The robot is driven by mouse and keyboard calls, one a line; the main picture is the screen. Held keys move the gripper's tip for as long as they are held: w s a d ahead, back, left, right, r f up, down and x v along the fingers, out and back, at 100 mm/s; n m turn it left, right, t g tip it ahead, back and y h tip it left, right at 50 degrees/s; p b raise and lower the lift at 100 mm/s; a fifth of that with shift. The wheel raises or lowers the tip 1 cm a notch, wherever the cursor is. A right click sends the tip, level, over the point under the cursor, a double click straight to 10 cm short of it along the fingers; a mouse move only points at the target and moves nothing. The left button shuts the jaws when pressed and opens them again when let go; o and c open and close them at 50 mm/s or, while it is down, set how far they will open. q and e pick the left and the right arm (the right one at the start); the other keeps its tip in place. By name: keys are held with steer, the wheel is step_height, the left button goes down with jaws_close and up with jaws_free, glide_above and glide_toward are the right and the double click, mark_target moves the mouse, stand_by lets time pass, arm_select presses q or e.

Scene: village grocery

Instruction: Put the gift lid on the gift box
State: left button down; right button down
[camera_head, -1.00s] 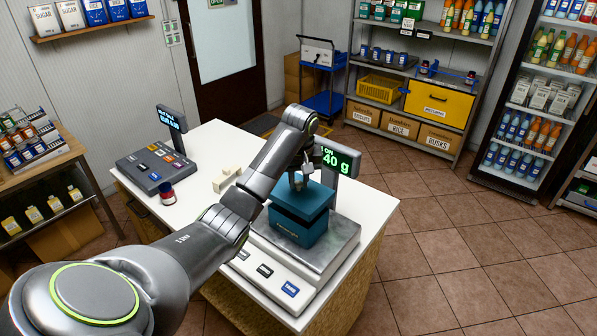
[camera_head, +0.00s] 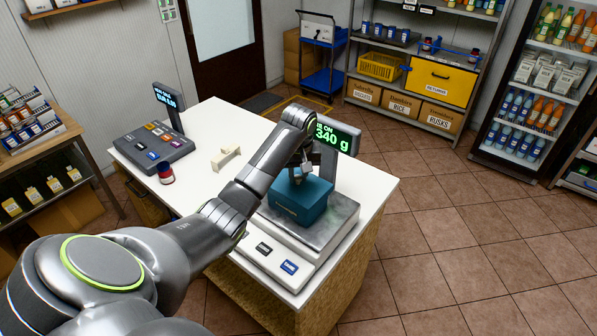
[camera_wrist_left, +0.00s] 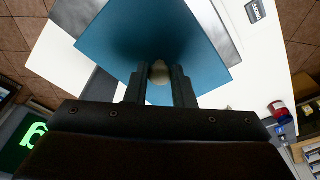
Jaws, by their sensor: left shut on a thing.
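The teal gift box (camera_head: 298,214) stands on the scale's metal plate on the counter. The teal gift lid (camera_head: 318,186) is over the top of the box, with no clear gap between them in the head view. My left gripper (camera_head: 297,176) is above the lid, pointing down. In the left wrist view its fingers (camera_wrist_left: 159,88) are shut on the pale knob (camera_wrist_left: 159,72) at the middle of the lid (camera_wrist_left: 150,38). The lid hides most of the box there, so I cannot tell exactly how it is seated. My right gripper is not in view.
The scale (camera_head: 338,222) has a display (camera_head: 335,138) reading 340 g close behind the gripper. A cash register (camera_head: 153,145), a red and dark jar (camera_head: 165,174) and a cream block-like object (camera_head: 226,158) are on the white counter. The counter's left front is clear.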

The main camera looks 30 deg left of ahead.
arm_select(q)
steer(key=shift+a+f, duration=0.1)
steer(key=shift+a, duration=0.05)
steer(key=c, duration=1.1)
jaws_free()
steer(key=shift+c, duration=0.2)
